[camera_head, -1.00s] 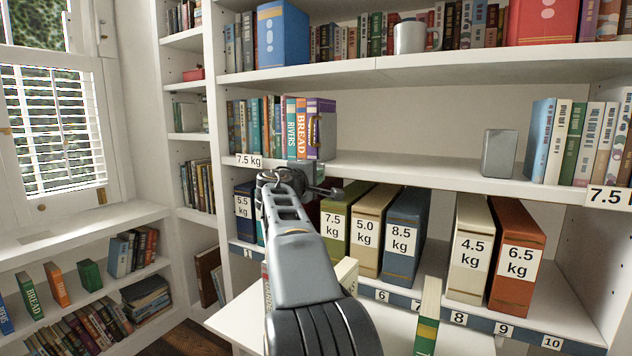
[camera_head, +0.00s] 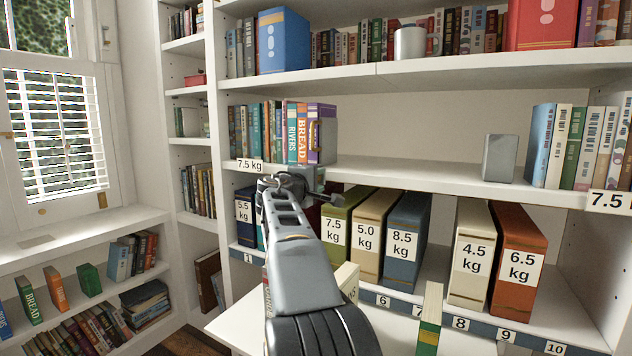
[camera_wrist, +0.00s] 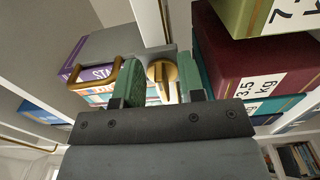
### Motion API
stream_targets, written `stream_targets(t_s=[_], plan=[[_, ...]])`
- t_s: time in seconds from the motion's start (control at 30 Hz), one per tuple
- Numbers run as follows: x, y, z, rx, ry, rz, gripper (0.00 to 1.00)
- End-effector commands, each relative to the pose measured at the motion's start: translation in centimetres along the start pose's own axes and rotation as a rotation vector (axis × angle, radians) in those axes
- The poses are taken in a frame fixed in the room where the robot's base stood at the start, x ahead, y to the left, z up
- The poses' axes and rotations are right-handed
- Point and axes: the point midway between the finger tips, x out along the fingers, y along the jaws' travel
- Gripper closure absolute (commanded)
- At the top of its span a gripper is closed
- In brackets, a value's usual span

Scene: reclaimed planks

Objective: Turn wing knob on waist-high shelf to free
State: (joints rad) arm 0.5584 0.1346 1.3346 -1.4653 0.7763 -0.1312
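A brass wing knob (camera_wrist: 160,70) shows in the wrist view at the shelf's edge, with a round face and a flat wing. My gripper (camera_wrist: 160,80) has its two green-padded fingers apart, one on each side of the knob. I cannot tell whether either pad touches it. In the head view my gripper (camera_head: 298,182) is at the front edge of the waist-high shelf (camera_head: 420,177), near its left 7.5 kg label. My wrist hides the knob there.
A dark red 3.5 kg box (camera_wrist: 240,75) is close on the right. A grey block (camera_head: 500,158) stands farther right.

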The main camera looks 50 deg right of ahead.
Motion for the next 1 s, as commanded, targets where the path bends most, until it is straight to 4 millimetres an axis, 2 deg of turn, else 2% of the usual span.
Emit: stream_targets(t_s=[0.17,0.27,0.7,1.0], plan=[[-0.8,0.1,0.0,0.000,0.001,0.001,0.64],[-2.2,0.1,-0.1,0.001,0.003,0.002,0.64],[-10.8,0.1,-0.1,0.001,0.003,0.000,0.64],[-13.6,0.1,-0.1,0.000,0.002,0.000,0.64]])
